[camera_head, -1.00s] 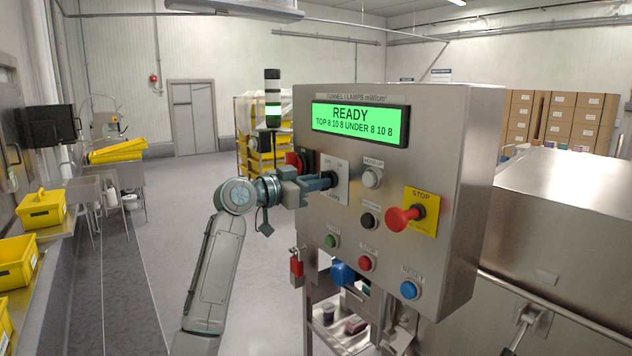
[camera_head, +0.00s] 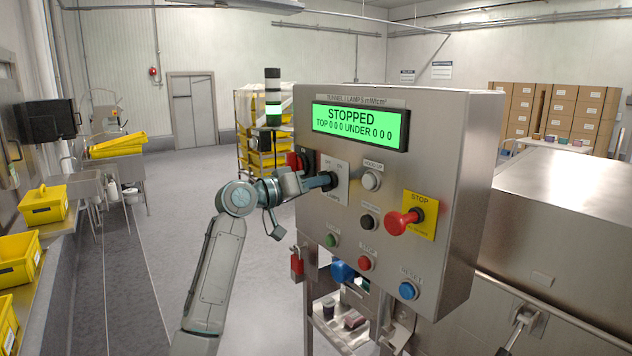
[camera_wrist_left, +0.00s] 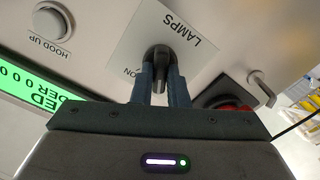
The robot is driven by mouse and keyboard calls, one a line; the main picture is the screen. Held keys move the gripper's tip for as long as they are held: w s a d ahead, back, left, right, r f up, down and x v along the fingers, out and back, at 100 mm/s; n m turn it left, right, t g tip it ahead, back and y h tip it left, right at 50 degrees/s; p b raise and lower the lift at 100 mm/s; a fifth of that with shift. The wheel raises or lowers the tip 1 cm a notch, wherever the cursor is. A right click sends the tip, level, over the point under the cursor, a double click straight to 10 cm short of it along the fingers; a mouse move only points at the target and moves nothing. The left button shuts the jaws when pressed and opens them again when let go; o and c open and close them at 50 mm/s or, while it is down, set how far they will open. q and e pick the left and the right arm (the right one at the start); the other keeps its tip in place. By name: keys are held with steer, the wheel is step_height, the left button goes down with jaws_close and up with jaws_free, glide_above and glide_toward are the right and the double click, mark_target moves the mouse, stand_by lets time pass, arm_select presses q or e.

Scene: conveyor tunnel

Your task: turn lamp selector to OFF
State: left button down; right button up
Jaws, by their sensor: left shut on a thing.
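The lamp selector (camera_wrist_left: 159,62) is a black knob on a pale LAMPS plate (camera_head: 340,172) on the steel control panel (camera_head: 310,215). My left gripper (camera_head: 322,181) reaches the plate from the left in the head view. In the left wrist view its two fingers (camera_wrist_left: 160,85) are shut around the knob, one on each side. The fingers hide most of the plate's markings in the head view. The green display (camera_head: 354,124) reads STOPPED, TOP 0 0 0 UNDER 0 0 0. My right gripper does not show.
A red stop button (camera_head: 402,221) on a yellow plate sits to the right. White HOOD UP (camera_head: 371,180), black (camera_head: 369,222), green (camera_head: 331,240), red (camera_head: 366,262) and blue (camera_head: 408,290) buttons surround the selector. A red padlock (camera_head: 296,263) hangs at the panel's lower left edge.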

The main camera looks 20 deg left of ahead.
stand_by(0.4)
arm_select(q)
steer(key=c, duration=1.4)
jaws_free()
steer(key=shift+c, duration=0.2)
steer(key=b+v, duration=0.4)
steer(key=v, duration=0.6)
steer(key=shift+s+a+b, duration=0.3)
steer(key=shift+b, duration=0.1)
